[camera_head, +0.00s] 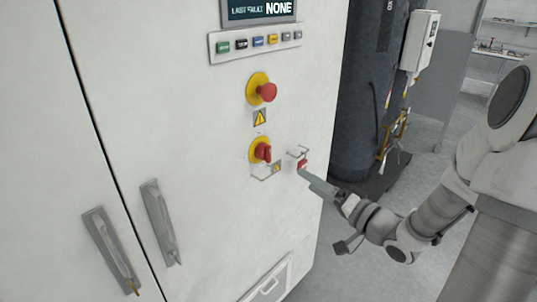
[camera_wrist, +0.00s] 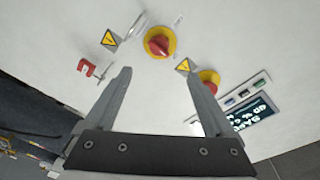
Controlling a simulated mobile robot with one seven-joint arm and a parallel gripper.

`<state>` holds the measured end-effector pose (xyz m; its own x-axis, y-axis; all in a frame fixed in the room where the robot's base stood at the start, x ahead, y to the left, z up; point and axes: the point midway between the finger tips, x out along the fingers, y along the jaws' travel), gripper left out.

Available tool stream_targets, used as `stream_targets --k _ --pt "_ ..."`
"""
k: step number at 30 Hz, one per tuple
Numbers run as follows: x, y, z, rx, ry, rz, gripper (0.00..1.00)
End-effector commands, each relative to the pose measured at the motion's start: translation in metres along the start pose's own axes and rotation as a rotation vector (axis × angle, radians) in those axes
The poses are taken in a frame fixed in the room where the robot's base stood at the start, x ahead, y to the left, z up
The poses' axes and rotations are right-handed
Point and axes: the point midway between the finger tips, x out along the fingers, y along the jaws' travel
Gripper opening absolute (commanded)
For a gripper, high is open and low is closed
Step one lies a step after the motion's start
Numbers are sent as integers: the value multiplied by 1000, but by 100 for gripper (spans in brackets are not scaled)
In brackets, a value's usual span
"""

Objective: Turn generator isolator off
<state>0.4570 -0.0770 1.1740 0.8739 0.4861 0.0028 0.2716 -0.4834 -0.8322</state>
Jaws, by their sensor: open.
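The generator isolator is a red rotary handle on a round yellow plate (camera_head: 260,151), on the white cabinet front below the red mushroom button (camera_head: 266,91). In the head view its handle looks roughly upright. In the wrist view the isolator (camera_wrist: 158,43) lies beyond the fingertips, roughly between them, and nothing is held. My gripper (camera_head: 304,173) is to the right of the isolator near the cabinet; in the wrist view its two fingers (camera_wrist: 157,76) are spread apart. The mushroom button (camera_wrist: 209,78) shows near the right fingertip.
A small red item (camera_head: 302,164) on a wire bracket is beside my gripper; it also shows in the wrist view (camera_wrist: 87,67). Door handles (camera_head: 160,222) are at left. A button row (camera_head: 256,42) and display (camera_head: 258,10) are above. A dark tank (camera_head: 362,100) stands behind.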

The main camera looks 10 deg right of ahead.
Motion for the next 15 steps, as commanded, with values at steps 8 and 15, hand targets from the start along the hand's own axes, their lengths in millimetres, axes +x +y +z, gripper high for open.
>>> stream_targets --k 8,15 --pt "55 -1 1 -2 -4 -2 88" --pt "108 -1 1 -3 -3 -2 88"
